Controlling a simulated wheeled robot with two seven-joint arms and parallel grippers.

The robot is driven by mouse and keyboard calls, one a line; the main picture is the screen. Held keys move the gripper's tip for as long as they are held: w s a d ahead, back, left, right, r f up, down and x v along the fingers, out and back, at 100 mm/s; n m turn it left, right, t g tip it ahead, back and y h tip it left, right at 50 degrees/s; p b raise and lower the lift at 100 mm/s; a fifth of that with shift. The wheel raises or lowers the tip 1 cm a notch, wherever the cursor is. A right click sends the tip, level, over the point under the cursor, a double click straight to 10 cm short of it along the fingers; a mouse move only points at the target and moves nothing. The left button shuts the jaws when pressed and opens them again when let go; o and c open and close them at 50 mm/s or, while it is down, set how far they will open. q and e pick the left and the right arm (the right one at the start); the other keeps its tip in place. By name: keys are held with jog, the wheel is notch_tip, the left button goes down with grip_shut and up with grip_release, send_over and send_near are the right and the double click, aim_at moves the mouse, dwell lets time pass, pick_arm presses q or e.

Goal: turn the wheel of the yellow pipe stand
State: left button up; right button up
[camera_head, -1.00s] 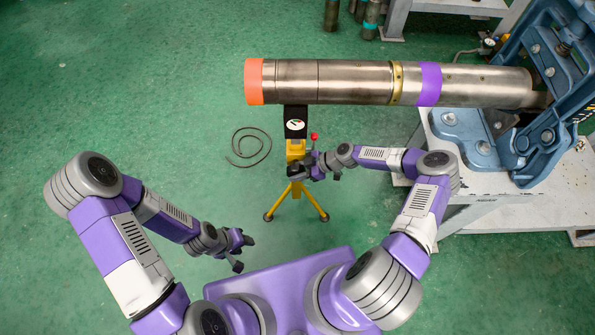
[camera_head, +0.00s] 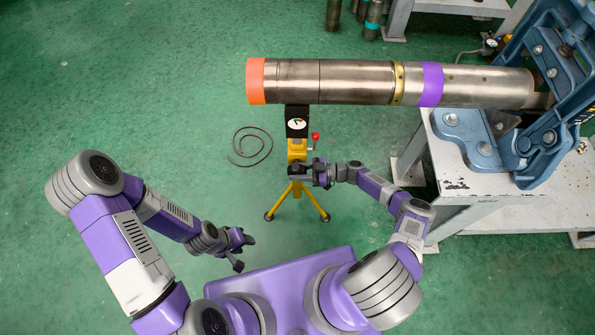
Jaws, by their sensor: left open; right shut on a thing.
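The yellow pipe stand (camera_head: 297,152) stands on the floor on a yellow tripod, under the left part of a long metal pipe (camera_head: 350,82). It has a black head with a small round gauge (camera_head: 297,124) and a red ball knob (camera_head: 315,136) on its right side. My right gripper (camera_head: 300,172) is shut at the front of the stand, below the knob, on what looks like the dark wheel; the gripper hides most of it. My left gripper (camera_head: 244,253) is open and empty, low over the floor to the left of the tripod.
The pipe has an orange end and a purple band, and its right end sits in a blue vise (camera_head: 535,130) on a grey-white bench (camera_head: 470,183). A coiled dark cable (camera_head: 251,146) lies on the green floor left of the stand. The floor at left is clear.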

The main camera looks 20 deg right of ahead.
jog(key=shift+a, duration=0.1)
dwell(0.3)
jog(key=o, duration=1)
jog(key=shift+c, duration=0.2)
jog(key=v, duration=0.7)
jog(key=shift+d, duration=0.3)
